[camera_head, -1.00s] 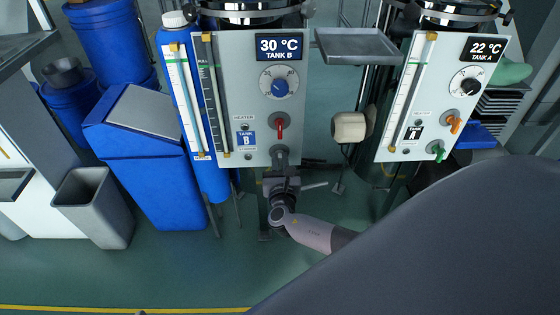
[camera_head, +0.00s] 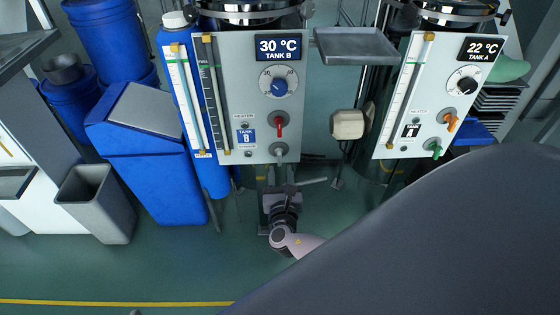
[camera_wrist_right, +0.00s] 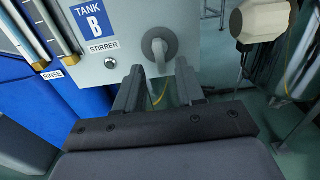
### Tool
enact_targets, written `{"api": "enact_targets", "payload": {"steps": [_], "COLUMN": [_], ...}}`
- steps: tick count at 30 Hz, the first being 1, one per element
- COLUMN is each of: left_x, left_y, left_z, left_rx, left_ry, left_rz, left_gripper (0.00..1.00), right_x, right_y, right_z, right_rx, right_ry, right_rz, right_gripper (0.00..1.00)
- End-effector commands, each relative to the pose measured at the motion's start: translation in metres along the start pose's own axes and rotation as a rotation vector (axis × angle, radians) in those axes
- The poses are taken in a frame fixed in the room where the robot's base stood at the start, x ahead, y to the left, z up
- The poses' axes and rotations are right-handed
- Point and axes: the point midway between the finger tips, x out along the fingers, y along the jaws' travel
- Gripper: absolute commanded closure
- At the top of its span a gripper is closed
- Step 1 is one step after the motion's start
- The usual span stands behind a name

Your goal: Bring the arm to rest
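My right arm reaches in from the lower right in the head view. Its gripper (camera_head: 280,174) is just below the lower edge of the Tank B panel (camera_head: 228,105). The same knob (camera_head: 281,149) shows just above the gripper in the head view. My left gripper is not in view.
The Tank A panel (camera_head: 440,85) stands at the right. A grey tray (camera_head: 356,46) and a cream-coloured block (camera_head: 347,124) lie between the panels. A blue bin (camera_head: 155,165) and grey bin (camera_head: 95,205) stand left. The floor (camera_head: 170,265) in front is clear.

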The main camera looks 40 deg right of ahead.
Motion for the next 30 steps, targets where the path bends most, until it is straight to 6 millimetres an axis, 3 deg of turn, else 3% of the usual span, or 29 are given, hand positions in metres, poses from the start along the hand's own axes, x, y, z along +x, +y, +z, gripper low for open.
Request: {"api": "enact_targets", "payload": {"steps": [9,21,26,30], "left_x": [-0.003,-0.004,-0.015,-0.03], "left_y": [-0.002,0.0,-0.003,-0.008], "left_z": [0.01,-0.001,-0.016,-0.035], "left_rx": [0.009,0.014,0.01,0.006], "left_ry": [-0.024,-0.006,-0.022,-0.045], "left_rz": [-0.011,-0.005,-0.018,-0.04], "left_gripper": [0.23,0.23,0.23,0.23], "right_x": [-0.011,-0.012,-0.032,-0.07], "right_y": [0.0,-0.001,-0.008,-0.016], "right_z": [0.0,0.001,0.004,0.007], "right_rx": [0.0,0.017,0.206,0.54], "right_ry": [-0.001,0.013,0.153,0.372], "right_rz": [0.0,-0.002,-0.021,-0.082], "right_gripper": [0.62,0.62,0.62,0.62]}}
